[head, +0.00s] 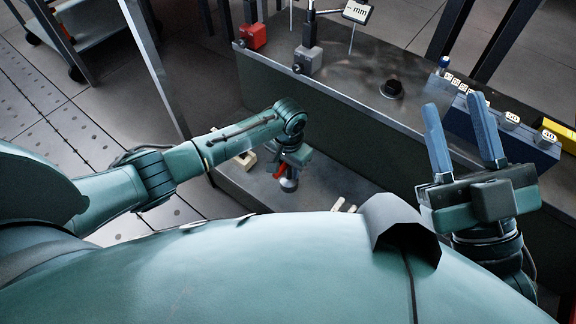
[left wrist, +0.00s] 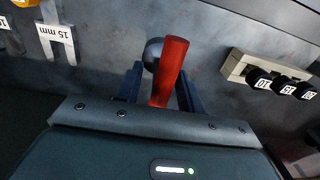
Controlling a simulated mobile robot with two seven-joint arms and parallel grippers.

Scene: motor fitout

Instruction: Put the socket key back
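A red handle (left wrist: 170,72) with a dark rounded part (left wrist: 152,54) beside its far end stands between the fingers of my left gripper (left wrist: 160,82) in the left wrist view. It looks like the socket key, but its working end is hidden. Gaps seem to show beside the handle, so I cannot tell whether the fingers grip it. In the head view my left gripper (head: 290,168) is low over the grey surface, with the red handle (head: 279,170) at its tip. A pale rack (left wrist: 236,66) holds black pieces marked with numbers (left wrist: 260,80). My right gripper (head: 462,140) is open and empty.
A grey bench (head: 340,95) rises behind my left gripper. A 15 mm tag (left wrist: 58,32) shows in the left wrist view.

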